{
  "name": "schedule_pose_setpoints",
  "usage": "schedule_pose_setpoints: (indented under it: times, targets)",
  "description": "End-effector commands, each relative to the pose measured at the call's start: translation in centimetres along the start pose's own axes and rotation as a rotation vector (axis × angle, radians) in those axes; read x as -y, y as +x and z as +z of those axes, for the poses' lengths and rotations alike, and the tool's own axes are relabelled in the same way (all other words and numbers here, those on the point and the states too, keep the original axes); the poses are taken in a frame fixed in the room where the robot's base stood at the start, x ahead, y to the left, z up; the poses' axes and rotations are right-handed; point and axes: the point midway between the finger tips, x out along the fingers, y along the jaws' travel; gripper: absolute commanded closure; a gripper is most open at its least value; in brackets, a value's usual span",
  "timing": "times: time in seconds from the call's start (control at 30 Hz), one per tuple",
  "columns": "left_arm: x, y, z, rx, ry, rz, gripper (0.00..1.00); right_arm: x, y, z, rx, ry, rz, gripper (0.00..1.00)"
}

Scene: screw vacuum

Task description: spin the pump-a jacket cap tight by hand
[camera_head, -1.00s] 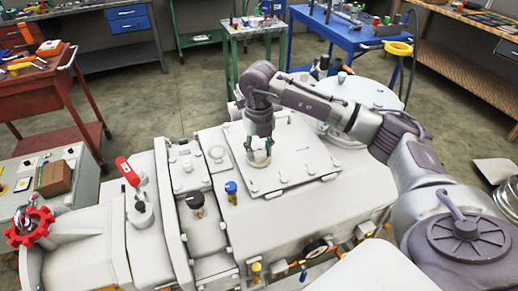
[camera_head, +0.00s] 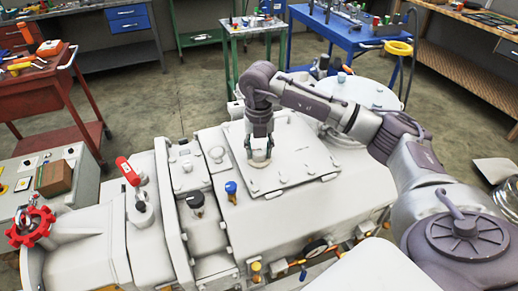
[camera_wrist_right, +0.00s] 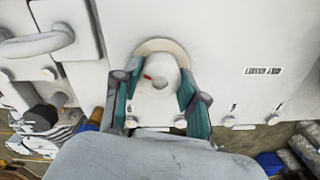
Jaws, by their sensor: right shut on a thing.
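The pump-a jacket cap appears to be the pale round cap (camera_wrist_right: 158,78) with a small red mark, seated on a round base ring (camera_wrist_right: 165,48) on the machine's light top plate in the right wrist view. My right gripper (camera_wrist_right: 158,92) is shut on this cap, with one teal-padded finger on each side of it. In the head view, my right gripper (camera_head: 259,160) points straight down at the plate (camera_head: 295,150), and its fingers hide most of the cap. My left gripper is not in view.
A blue-topped knob (camera_head: 231,188) and a black knob (camera_head: 195,200) stand left of the gripper. A red lever (camera_head: 128,171) and red handwheel (camera_head: 30,226) are farther left. A round lidded vessel (camera_head: 355,92) stands behind the plate. Floor shows beyond the machine.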

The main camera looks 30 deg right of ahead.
Motion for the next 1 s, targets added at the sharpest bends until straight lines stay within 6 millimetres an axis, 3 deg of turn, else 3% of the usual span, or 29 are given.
schedule_pose_setpoints:
  times: [0.07, 0.1, 0.23, 0.63, 0.77, 1.0]
  targets:
    - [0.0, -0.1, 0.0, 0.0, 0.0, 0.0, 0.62, 0.0, -0.5, 0.3, 0.01, 0.004, 0.006, 0.93]
    - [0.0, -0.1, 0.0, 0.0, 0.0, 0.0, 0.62, 0.0, -0.5, 0.3, 0.01, 0.003, 0.006, 0.53]
    - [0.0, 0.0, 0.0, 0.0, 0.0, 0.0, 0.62, 0.0, -0.3, 0.2, 0.008, 0.002, 0.005, 0.32]
    - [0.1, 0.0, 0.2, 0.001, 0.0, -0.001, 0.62, 0.0, -0.9, 0.1, 0.004, -0.001, 0.003, 0.32]
    - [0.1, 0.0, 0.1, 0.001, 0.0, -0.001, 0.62, -0.1, -2.9, 0.1, 0.006, -0.001, 0.004, 0.32]
    - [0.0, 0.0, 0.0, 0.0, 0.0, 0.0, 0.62, -0.1, -8.1, 0.2, 0.008, -0.001, 0.006, 0.32]
